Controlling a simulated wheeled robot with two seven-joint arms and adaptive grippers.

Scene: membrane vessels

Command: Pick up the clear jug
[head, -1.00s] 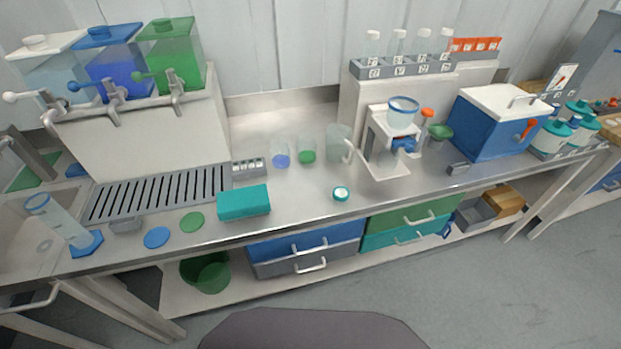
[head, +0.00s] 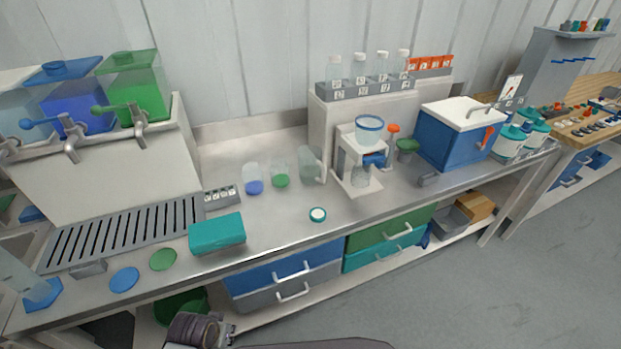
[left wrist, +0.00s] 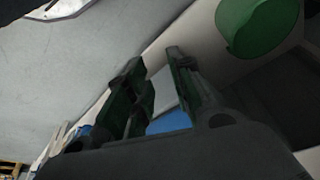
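The clear jug (head: 311,166) stands upright on the steel counter, its handle on the right, in the head view. It is beside a clear beaker with a green base (head: 280,174) and one with a blue base (head: 253,180). My left gripper (head: 226,329) shows only partly at the bottom edge, low in front of the counter and well away from the jug. In the left wrist view its two dark fingers (left wrist: 155,62) are apart with nothing held between them. The jug is not visible there. My right gripper is not in view.
A white stand with a blue-rimmed funnel (head: 369,130) is close right of the jug. A teal box (head: 217,234) and a small teal-rimmed lid (head: 318,214) lie nearer the front edge. Drawers (head: 290,274) hang below. A green bin (left wrist: 258,28) is near my left gripper.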

